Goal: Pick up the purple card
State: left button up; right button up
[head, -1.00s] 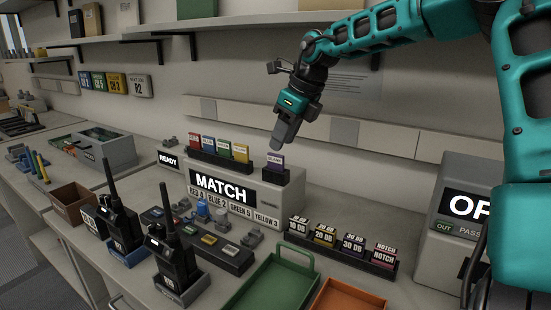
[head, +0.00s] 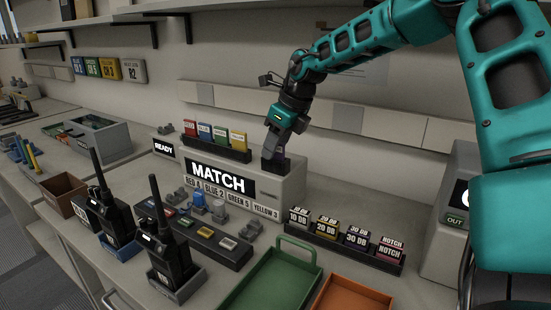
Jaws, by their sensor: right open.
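My left gripper is not in view.
A black rack (head: 215,152) with red, blue, green and yellow cards stands left on the same box. Two radios, a green tray (head: 275,280), an orange tray (head: 350,298) and a rack of labelled blocks (head: 345,250) are in front. The wall is behind.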

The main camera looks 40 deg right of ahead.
jog(key=shift+c, duration=0.3)
grip_shut()
jog(key=shift+r, duration=0.1)
